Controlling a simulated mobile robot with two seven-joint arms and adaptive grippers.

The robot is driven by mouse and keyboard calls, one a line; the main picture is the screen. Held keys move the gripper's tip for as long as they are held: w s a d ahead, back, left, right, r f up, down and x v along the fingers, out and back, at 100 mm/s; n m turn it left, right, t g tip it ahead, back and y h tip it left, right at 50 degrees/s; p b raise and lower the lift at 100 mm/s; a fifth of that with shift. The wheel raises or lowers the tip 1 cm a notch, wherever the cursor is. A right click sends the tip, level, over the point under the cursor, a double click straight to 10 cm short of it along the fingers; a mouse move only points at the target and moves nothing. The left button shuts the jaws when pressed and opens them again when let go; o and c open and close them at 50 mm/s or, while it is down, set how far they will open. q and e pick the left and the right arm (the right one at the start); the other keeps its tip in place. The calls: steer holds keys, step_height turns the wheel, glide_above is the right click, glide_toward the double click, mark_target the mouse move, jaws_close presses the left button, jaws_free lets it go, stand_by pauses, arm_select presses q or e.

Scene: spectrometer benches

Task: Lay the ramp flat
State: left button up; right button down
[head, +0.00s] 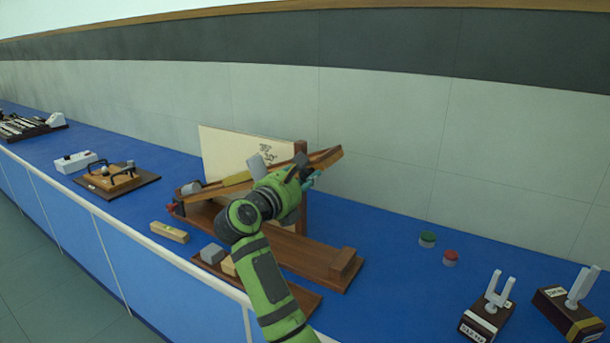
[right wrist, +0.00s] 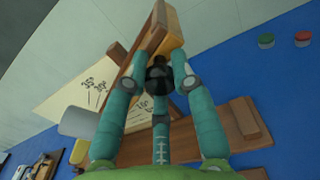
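The wooden ramp (head: 325,158) is tilted, with its high end at the right by an upright wooden post (head: 301,149) and its low end at the left. A long wooden base board (head: 318,252) lies under it. My right gripper (head: 312,178) is at the high end and hides part of the ramp. In the right wrist view its teal fingers (right wrist: 161,68) stand on either side of a round black knob (right wrist: 159,80) by the ramp (right wrist: 140,62). I cannot tell whether they press on it. My left gripper is not in view.
A cream board (head: 225,152) with drawings stands behind the ramp. A spirit level (head: 169,232) and a tray (head: 305,300) with blocks lie in front. Green (head: 428,239) and red (head: 450,257) round pieces sit at the right, near forked stands (head: 488,315).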

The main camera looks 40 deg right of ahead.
arm_select(q)
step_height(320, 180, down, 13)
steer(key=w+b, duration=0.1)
steer(key=b, duration=1.2)
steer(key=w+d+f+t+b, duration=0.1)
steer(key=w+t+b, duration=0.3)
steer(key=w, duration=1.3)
steer(key=b, duration=0.3)
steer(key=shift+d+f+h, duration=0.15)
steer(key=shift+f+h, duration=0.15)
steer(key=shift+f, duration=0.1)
arm_select(e)
steer(key=s+d+f+m, duration=0.1)
steer(key=s+f+m, duration=0.1)
steer(key=f, duration=0.8)
steer(key=s+d+f+m, duration=0.1)
steer(key=s+f+m, duration=0.1)
steer(key=f, duration=0.9)
steer(key=shift+s, duration=0.5)
steer(key=shift+f, duration=0.1)
steer(key=c, duration=1)
jaws_free()
step_height(320, 180, up, 10)
steer(key=shift+r, duration=0.1)
